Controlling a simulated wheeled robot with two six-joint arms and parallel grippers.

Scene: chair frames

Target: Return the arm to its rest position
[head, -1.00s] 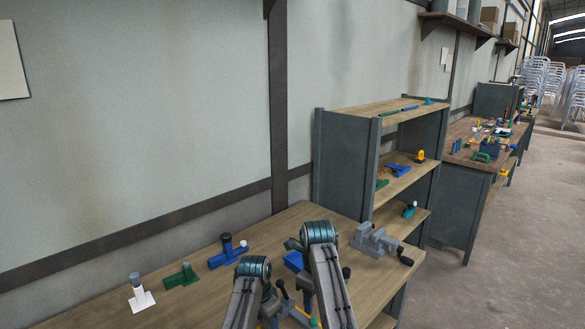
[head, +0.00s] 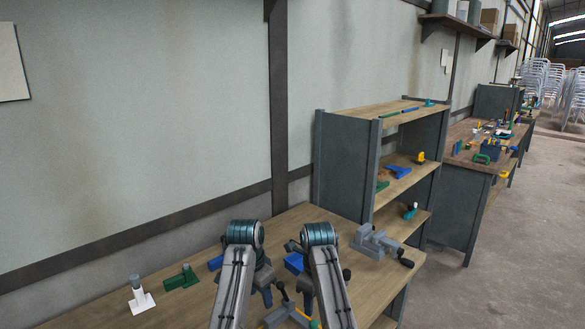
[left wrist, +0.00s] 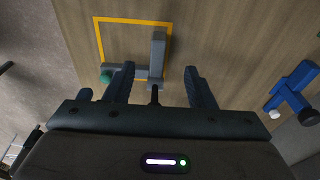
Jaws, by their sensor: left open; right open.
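My left gripper (head: 266,294) hangs below the end of my left arm over the bench, partly hidden by the arm. In the left wrist view its two fingers (left wrist: 160,86) are spread apart with nothing held between them. Below them lies a grey L-shaped piece (left wrist: 158,52) with a green knob, inside a yellow square outline (left wrist: 125,20) on the wooden bench. My right gripper (head: 303,284) is mostly hidden behind my right arm; its fingertips are not clear. The bench (head: 185,312) carries a white upright piece (head: 139,297) and a green piece (head: 181,278) at the left.
A grey vise (head: 376,243) stands at the bench's right end. A blue block (head: 294,262) is beside my right arm. A shelf unit (head: 345,165) stands behind the bench, against the wall. A blue T-shaped piece (left wrist: 292,90) with a white cap lies right of my left gripper.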

